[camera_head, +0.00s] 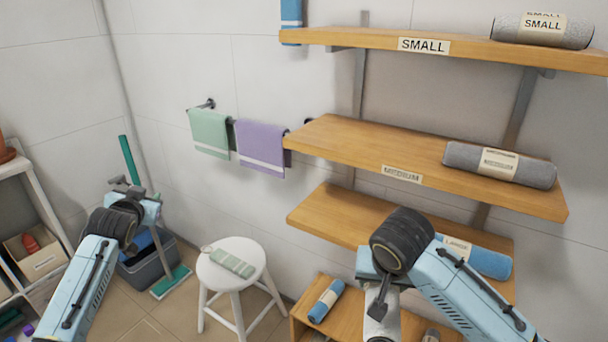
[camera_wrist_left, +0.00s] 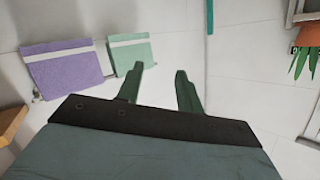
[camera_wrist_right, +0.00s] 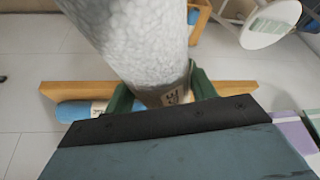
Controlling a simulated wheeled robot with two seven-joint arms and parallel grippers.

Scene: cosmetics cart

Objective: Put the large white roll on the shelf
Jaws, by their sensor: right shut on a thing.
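The large white roll (camera_wrist_right: 140,40) is in my right gripper (camera_wrist_right: 160,92), whose fingers are closed on its labelled end. In the head view a pale part of the roll (camera_head: 382,326) shows below the right wrist, in front of the lower shelf boards. The arm hides much of it. The shelf has a top board (camera_head: 360,40) labelled SMALL, a middle board (camera_head: 340,150) labelled MEDIUM and a lower board (camera_head: 325,215) partly behind my right arm. My left gripper (camera_wrist_left: 160,76) is open and empty; it also shows at the left of the head view (camera_head: 128,184).
Grey rolls lie on the top (camera_head: 542,30) and middle (camera_head: 500,164) boards, and a blue roll (camera_head: 480,260) on the lower one. A small blue roll (camera_head: 326,300) lies on the bottom unit. A white stool (camera_head: 232,258) and bucket (camera_head: 148,266) stand left. Left board parts are clear.

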